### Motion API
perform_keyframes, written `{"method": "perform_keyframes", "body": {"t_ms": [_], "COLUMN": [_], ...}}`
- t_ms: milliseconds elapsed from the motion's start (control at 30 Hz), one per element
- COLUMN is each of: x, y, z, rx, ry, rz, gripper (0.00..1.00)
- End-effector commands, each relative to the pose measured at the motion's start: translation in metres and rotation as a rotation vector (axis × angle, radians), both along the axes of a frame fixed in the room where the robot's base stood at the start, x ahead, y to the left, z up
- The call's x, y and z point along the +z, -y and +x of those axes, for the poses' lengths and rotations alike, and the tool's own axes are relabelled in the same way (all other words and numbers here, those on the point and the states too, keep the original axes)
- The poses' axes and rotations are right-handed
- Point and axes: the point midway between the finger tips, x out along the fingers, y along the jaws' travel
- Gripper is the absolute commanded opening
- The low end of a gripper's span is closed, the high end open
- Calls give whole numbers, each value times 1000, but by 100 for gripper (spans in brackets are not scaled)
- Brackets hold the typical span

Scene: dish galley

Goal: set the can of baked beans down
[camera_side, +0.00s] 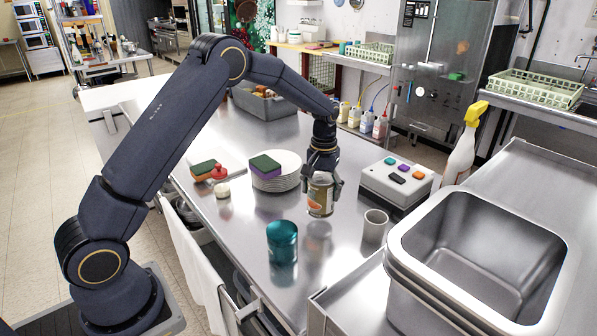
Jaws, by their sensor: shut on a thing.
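The can of baked beans (319,199) is a metal tin with an orange and pale label. It is upright in the middle of the steel counter (240,222). My gripper (322,182) points down from above and is shut around the can's upper part. The can's base shows below the fingers, with a reflection on the steel under it. I cannot tell whether the base touches the counter or hangs just above it.
A stack of white plates (276,180) with a sponge on top stands left of the can. A teal canister (282,242) and a grey cup (374,226) stand in front. A white box (396,186) with coloured pieces is right. A steel basin (480,250) fills the right front.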

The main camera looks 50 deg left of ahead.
Motion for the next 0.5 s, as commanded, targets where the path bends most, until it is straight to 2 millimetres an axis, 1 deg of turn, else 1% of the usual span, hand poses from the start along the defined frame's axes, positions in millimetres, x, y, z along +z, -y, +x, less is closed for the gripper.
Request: {"method": "perform_keyframes", "body": {"t_ms": [33, 200, 500], "x": [-6, -30, -32], "y": [0, 0, 0], "z": [3, 2, 2], "rx": [0, 0, 0], "ry": [0, 0, 3], "rz": [0, 0, 0], "gripper": [10, 10, 10]}}
